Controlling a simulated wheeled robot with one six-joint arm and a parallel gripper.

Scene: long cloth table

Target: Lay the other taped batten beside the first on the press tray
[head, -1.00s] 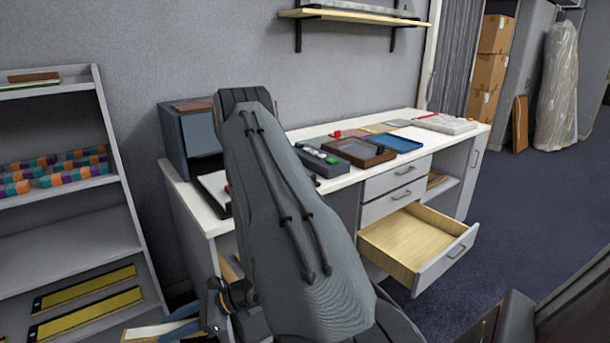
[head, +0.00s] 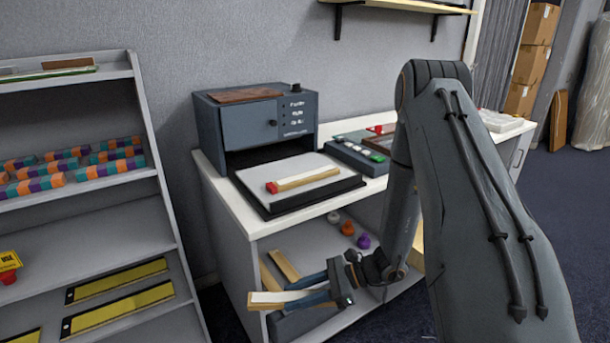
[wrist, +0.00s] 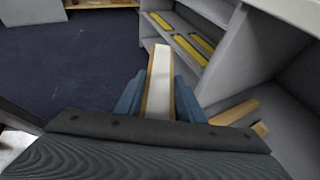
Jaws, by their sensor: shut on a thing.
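The press tray (head: 259,207) is black with a pale pad and sits on the counter in front of the dark press. The first batten (head: 310,179), pale wood with a red end, lies on that pad. My gripper (head: 303,291) is low in front of the open shelf below the counter, shut on a white-topped wooden batten (head: 268,298). In the wrist view the held batten (wrist: 161,78) points away between the blue fingers (wrist: 160,104). No red tape shows on its visible part; the gripped part is partly hidden.
The press (head: 258,116) stands behind the tray. Loose wood pieces (head: 285,265) lie in the open shelf under the counter, with small coloured knobs (head: 347,228) further in. A grey shelf rack (head: 135,115) stands to the left. The counter edge lies above my gripper.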

